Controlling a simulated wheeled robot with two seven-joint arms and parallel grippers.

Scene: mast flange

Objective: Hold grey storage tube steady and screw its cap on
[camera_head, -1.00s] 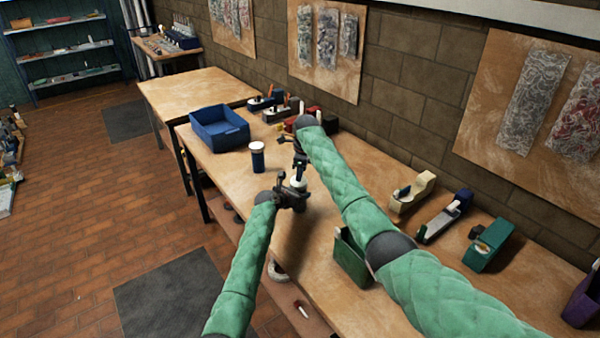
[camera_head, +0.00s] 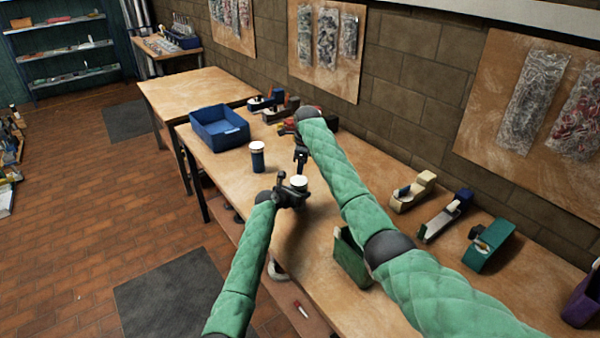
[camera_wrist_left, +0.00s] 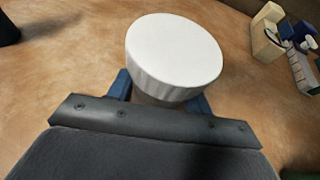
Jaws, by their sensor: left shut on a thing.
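The white ribbed cap (camera_head: 299,183) sits on top of the grey storage tube, and it fills the middle of the left wrist view (camera_wrist_left: 174,55). Only a sliver of the tube (camera_wrist_left: 150,99) shows below the cap; the rest is hidden by my gripper. Whether the cap is fully tight cannot be seen. My left gripper (camera_head: 290,192) is shut on the tube, with blue finger pads on both sides of it. My right gripper (camera_head: 301,162) hangs just above the cap, apart from it; its finger gap is too small to tell.
A blue jar with a white lid (camera_head: 257,157) stands left of the grippers. A blue bin (camera_head: 219,128) is behind it.

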